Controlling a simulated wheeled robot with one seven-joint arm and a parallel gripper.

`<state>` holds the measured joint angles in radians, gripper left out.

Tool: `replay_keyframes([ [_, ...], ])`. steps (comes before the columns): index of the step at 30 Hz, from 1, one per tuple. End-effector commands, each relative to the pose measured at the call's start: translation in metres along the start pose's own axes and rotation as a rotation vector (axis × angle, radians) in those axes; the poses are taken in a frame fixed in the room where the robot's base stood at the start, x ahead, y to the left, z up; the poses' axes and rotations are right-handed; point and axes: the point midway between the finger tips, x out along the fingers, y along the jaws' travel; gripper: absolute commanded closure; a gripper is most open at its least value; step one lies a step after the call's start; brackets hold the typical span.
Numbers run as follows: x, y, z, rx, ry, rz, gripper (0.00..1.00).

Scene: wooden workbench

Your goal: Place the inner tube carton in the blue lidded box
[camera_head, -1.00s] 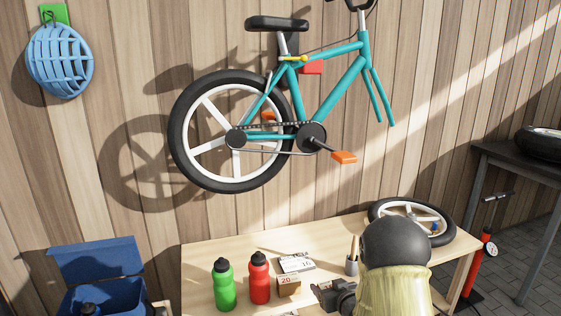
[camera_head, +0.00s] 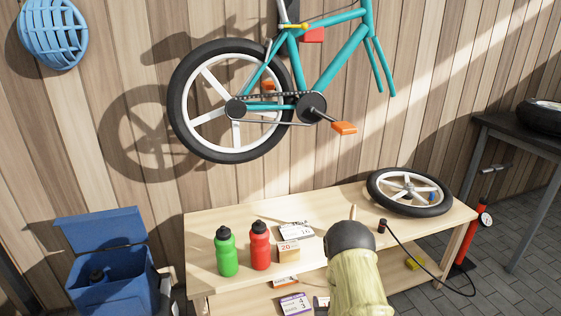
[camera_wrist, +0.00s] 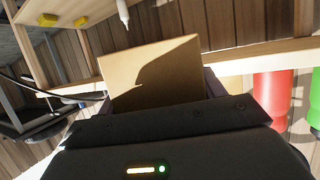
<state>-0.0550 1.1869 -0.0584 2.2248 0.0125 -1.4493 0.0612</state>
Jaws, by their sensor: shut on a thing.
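My gripper (camera_wrist: 158,98) is shut on a plain brown carton (camera_wrist: 150,68) in the wrist view, which looks like the inner tube carton; no label shows on its visible face. In the head view my arm hides the gripper and this carton. The blue lidded box (camera_head: 112,288) stands at the lower left of the head view, left of the bench. Its lid (camera_head: 103,232) is tipped up and open, and a dark item (camera_head: 97,276) shows inside. The held carton is apart from the box.
A wheel (camera_head: 409,192) lies at the bench's right end. Printed cartons (camera_head: 295,304) lie on the lower shelf. A bicycle (camera_head: 312,108) hangs above.

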Motion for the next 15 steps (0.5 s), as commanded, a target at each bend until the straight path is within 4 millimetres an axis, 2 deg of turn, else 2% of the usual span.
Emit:
replay_keyframes([
  [1, -0.007, 0.000, -0.014, 0.000, -0.001, -0.001, 0.58],
  [15, -0.049, 0.000, -0.091, 0.000, -0.002, -0.002, 0.58],
])
